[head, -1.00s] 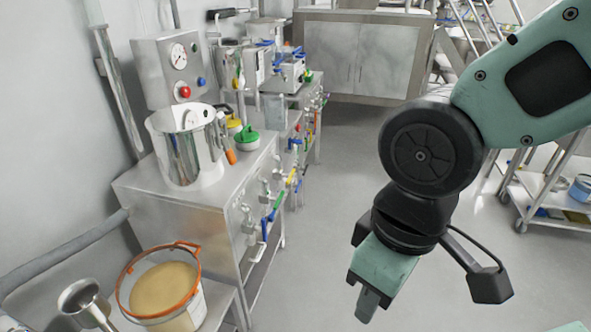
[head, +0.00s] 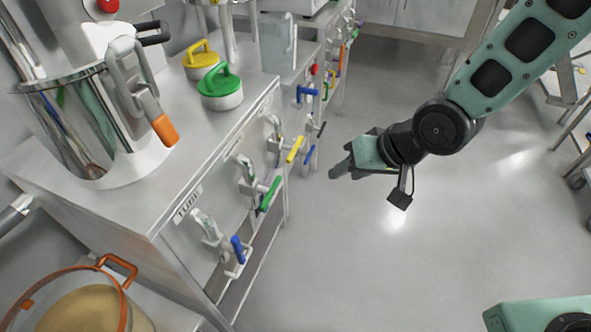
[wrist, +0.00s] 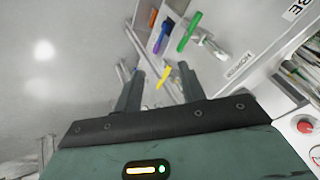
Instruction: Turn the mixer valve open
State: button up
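A row of valves with coloured lever handles runs along the front of the steel bench. In the head view I see a near blue handle (head: 238,250), a green handle (head: 270,193), a yellow handle (head: 295,149) and further blue ones. I cannot read which valve is labelled mixer. My gripper (head: 338,171) hangs over the aisle, right of the yellow handle and apart from it, pointing toward the bench. In the wrist view its two fingers (wrist: 160,88) are spread and empty. The yellow handle (wrist: 164,76) shows between them, farther off; the green handle (wrist: 188,32) is above.
A steel vessel (head: 110,115) with an orange-tipped clamp stands on the bench. Yellow (head: 201,62) and green (head: 221,92) lidded pots stand behind it. An orange-rimmed bucket (head: 75,300) is at lower left.

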jog(key=w+f+m+t+y+b, duration=0.3)
jog(key=w+f+m+y+b, duration=0.25)
jog(key=f+b, duration=0.5)
jog(key=m+t+y+b, duration=0.2)
jog(key=m+t+b, duration=0.3)
jog(key=m, duration=0.1)
send_near(297, 150)
jog(key=shift+n, duration=0.25)
jog(key=b+x, duration=0.3)
jog(key=x, duration=0.7)
jog(key=shift+w+a+f+b, duration=0.1)
jog(key=shift+w+a+b, duration=0.15)
jog(key=shift+w+b, duration=0.05)
grip_shut()
